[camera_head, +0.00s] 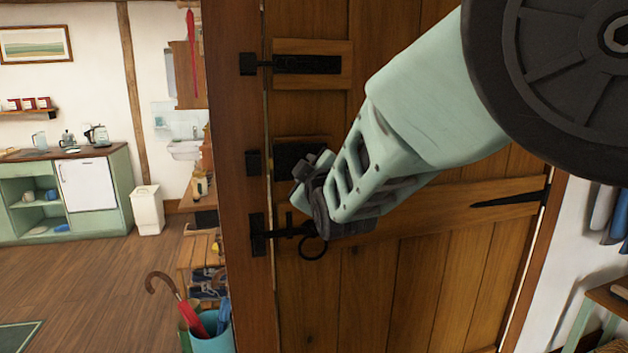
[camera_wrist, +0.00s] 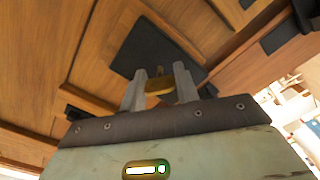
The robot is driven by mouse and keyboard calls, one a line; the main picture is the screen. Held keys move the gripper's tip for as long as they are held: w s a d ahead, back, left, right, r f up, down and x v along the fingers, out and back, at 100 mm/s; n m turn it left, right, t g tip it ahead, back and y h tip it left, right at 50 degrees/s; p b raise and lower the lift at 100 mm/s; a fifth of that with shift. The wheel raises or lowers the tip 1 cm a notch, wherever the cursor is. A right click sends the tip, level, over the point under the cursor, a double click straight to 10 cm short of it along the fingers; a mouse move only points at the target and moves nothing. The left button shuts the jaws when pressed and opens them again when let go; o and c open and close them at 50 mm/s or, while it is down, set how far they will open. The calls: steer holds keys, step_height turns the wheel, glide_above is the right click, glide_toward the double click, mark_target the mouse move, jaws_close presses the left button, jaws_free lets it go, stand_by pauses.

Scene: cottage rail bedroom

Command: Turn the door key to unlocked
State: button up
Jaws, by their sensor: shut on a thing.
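A wooden plank door (camera_head: 390,280) fills the middle of the head view. A dark lock case (camera_head: 290,158) is on its left edge, partly hidden behind my gripper (camera_head: 312,185). In the wrist view the lock case is a dark plate (camera_wrist: 142,48), and a brass key (camera_wrist: 157,84) stands out from it. My gripper's two grey fingers (camera_wrist: 160,86) are at either side of the key's bow, shut on it. The key is hidden in the head view. I cannot tell whether the lock is locked or unlocked.
A black bolt (camera_head: 307,64) is above the lock. A black latch (camera_head: 285,232) with a ring handle (camera_head: 313,248) is just below my gripper. An umbrella stand (camera_head: 210,335) is at lower left. Wooden floor (camera_head: 95,285) lies open at left.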

steer(key=m+b, duration=0.1)
steer(key=m, duration=0.1)
steer(key=m+b, duration=0.3)
steer(key=shift+f+m, duration=0.25)
steer(key=shift+m, duration=0.05)
steer(key=m+b, duration=0.3)
steer(key=m, duration=0.1)
steer(key=shift+r+m, duration=0.15)
steer(key=shift+m, duration=0.15)
steer(key=o, duration=1)
steer(key=shift+s, duration=0.1)
steer(key=b+v, duration=0.1)
steer(key=v, duration=1.6)
steer(key=shift+s+r+b, duration=0.15)
steer(key=shift+b, duration=0.25)
